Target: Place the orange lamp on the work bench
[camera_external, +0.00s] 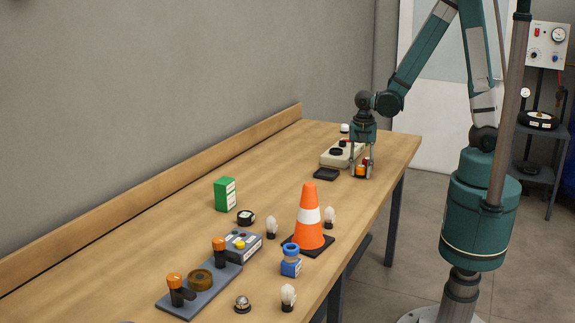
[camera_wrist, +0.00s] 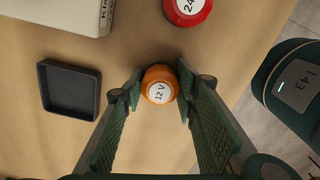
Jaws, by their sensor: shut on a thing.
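The orange lamp, labelled "12 V", sits between the fingertips of my gripper in the wrist view (camera_wrist: 160,84). In the external view the orange lamp (camera_external: 360,172) shows low between the fingers of my gripper (camera_external: 361,168), at the far end of the wooden work bench (camera_external: 190,190). My gripper also shows in the wrist view (camera_wrist: 158,88), with its fingers on both sides of the lamp, shut on it. The lamp is at or just above the bench top; I cannot tell whether it touches the wood.
A red lamp (camera_wrist: 188,8), a shallow dark tray (camera_wrist: 68,90) and a pale box (camera_wrist: 70,12) are close by. Nearer the external camera stand a traffic cone (camera_external: 310,222), a green box (camera_external: 225,194) and a lever panel (camera_external: 200,288). Bare bench lies between.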

